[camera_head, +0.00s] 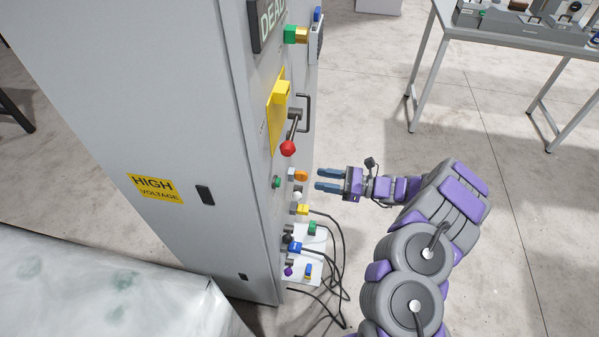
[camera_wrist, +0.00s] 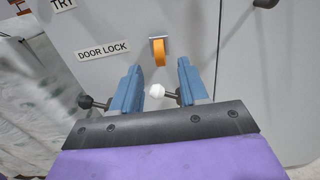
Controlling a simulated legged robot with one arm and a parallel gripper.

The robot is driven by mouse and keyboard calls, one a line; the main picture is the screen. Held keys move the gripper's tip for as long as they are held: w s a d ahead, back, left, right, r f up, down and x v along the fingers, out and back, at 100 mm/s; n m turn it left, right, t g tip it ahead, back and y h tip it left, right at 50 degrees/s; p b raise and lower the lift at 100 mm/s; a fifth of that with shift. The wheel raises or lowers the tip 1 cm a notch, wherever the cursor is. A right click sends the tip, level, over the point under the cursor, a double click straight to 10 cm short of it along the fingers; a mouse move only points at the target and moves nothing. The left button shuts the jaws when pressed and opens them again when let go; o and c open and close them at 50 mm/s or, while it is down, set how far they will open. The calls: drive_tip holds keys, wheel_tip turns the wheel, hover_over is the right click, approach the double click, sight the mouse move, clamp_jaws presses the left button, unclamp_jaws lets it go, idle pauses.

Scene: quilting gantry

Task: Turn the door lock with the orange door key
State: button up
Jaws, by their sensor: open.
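The orange door key (camera_wrist: 159,52) sits in a metal lock on the grey cabinet front, beside the "DOOR LOCK" label (camera_wrist: 102,50) in the wrist view. In the head view the orange key (camera_head: 301,175) juts from the cabinet face. My gripper (camera_head: 318,180) is open and empty, with blue fingers pointing at the cabinet. In the wrist view the key appears between and just beyond the two fingertips (camera_wrist: 157,75). It is not gripped.
A red-knobbed lever (camera_head: 288,148) and a black door handle (camera_head: 304,113) stick out above the key. Below are a white knob (camera_head: 297,195), a yellow plug (camera_head: 303,209) and hanging black cables (camera_head: 341,255). A grey table (camera_head: 520,38) stands at the upper right. Open floor lies right of the cabinet.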

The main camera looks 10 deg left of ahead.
drive_tip(key=d+p, duration=0.2)
drive_tip(key=d, duration=1)
drive_tip(key=s+a+r+n+g+h, duration=0.1)
drive_tip(key=s+a+r+n+g, duration=0.1)
drive_tip(key=a+r+n, duration=0.3)
drive_tip(key=s+a+r+n+g, duration=0.1)
drive_tip(key=s+a+r+g, duration=0.2)
drive_tip(key=r, duration=0.4)
drive_tip(key=s+a+r+n+g+h, duration=0.2)
drive_tip(key=s+a+r+n+h, duration=0.3)
drive_tip(key=s+r, duration=0.5)
drive_tip(key=s+d+r+n+h, duration=0.1)
drive_tip(key=s+d+n+h, duration=0.15)
drive_tip(key=s, duration=0.45)
drive_tip(key=s+d+n+h, duration=0.1)
drive_tip(key=s+n+h, duration=0.2)
drive_tip(key=s, duration=0.3)
drive_tip(key=s+d+f+n+t+h, duration=0.1)
drive_tip(key=s+d+t+h, duration=0.3)
drive_tip(key=s+d, duration=0.7)
drive_tip(key=d+n+h, duration=0.1)
drive_tip(key=h, duration=0.1)
drive_tip(key=shift+s+d+t+h, duration=0.3)
drive_tip(key=shift+s+d+h, duration=0.05)
drive_tip(key=shift+s, duration=0.05)
drive_tip(key=shift+c, duration=0.4)
